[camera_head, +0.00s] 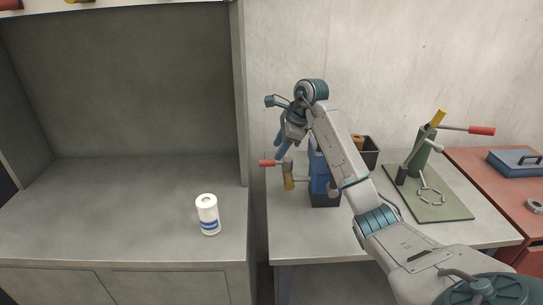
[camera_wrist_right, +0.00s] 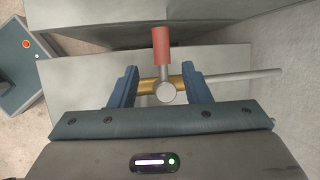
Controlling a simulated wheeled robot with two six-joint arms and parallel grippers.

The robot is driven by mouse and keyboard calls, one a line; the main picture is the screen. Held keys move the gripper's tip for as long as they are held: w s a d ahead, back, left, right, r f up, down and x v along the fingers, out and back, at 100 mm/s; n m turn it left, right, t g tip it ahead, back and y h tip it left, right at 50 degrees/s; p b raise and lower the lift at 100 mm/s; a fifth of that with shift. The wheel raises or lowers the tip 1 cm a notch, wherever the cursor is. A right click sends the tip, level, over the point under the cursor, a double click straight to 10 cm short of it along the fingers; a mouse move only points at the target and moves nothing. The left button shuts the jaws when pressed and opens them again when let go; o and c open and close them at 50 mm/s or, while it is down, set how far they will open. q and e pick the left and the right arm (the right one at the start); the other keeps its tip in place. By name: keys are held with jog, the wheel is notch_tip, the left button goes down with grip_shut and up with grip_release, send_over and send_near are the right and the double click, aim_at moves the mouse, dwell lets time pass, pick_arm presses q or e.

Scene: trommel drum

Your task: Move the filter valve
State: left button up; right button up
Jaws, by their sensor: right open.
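The filter valve, as I take it, has a brass body (camera_head: 289,182) and a red-ended lever (camera_head: 267,163). It stands beside a blue unit on the right bench in the head view. My right gripper (camera_head: 282,148) points down just above it. In the right wrist view the valve's brass body (camera_wrist_right: 148,86) lies between the two blue fingers of my right gripper (camera_wrist_right: 159,74), with its red handle (camera_wrist_right: 161,46) pointing away. The fingers are apart; whether they touch the brass is unclear. My left gripper is not in view.
A blue unit (camera_head: 319,176) on a dark base stands right of the valve, partly behind my arm. A dark bin (camera_head: 371,153) and a green fixture (camera_head: 422,152) on a board stand further right. A white canister (camera_head: 208,215) stands on the otherwise clear left counter (camera_head: 120,210).

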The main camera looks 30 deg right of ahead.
aim_at(272, 161)
jog(key=x, duration=0.3)
jog(key=shift+w+f+p, duration=0.15)
jog(key=shift+w+p, duration=0.05)
jog(key=shift+p, duration=0.15)
jog(key=shift+x, duration=1.2)
jog(key=shift+c, duration=1.1)
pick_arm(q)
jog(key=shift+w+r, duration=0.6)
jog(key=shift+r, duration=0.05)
pick_arm(e)
grip_shut()
